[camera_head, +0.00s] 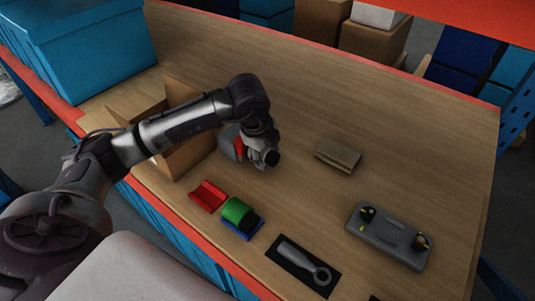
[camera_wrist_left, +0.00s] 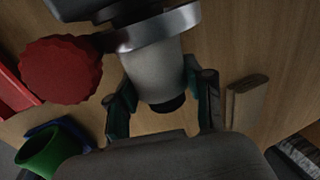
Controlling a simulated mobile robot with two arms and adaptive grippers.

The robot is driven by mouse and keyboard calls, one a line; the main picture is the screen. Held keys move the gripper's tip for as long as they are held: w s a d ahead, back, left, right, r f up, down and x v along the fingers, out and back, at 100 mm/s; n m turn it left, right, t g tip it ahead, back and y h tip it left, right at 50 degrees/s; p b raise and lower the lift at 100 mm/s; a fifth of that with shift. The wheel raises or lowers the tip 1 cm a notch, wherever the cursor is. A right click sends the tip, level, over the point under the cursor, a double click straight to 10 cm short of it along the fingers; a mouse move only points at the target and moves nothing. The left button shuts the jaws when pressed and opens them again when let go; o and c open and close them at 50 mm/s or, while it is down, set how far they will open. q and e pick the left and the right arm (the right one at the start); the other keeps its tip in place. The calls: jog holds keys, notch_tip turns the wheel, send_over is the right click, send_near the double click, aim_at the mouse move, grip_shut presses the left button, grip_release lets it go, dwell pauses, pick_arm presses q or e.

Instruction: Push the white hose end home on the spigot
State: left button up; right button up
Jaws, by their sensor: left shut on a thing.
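My left gripper (camera_head: 262,153) is over the table in the head view, in front of a grey body (camera_head: 228,141) with a red part. In the left wrist view its two fingers (camera_wrist_left: 161,96) stand on either side of a whitish cylinder (camera_wrist_left: 156,72), which looks like the white hose end, and are shut on it. The cylinder has a dark end towards the palm. A shiny metal ring (camera_wrist_left: 155,30) sits around its other end. A red ribbed knob (camera_wrist_left: 61,69) is beside it. I cannot make out the spigot or how far the hose end sits on it. My right gripper is not in view.
Near the front lie a red holder (camera_head: 208,195), a green cylinder (camera_head: 236,210) on a blue holder, and a wrench-like tool (camera_head: 303,262) on a dark mat. A grey plate with knobs (camera_head: 388,237) and a tan block (camera_head: 338,155) are to the right. An open cardboard box (camera_head: 186,152) stands left.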

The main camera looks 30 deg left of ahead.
pick_arm(q)
jog(key=shift+a, duration=0.4)
jog(key=shift+b, duration=0.3)
jog(key=shift+w+a, duration=0.15)
jog(key=shift+a, duration=0.6)
dwell(0.6)
jog(key=o, duration=1.5)
jog(key=shift+d, duration=0.1)
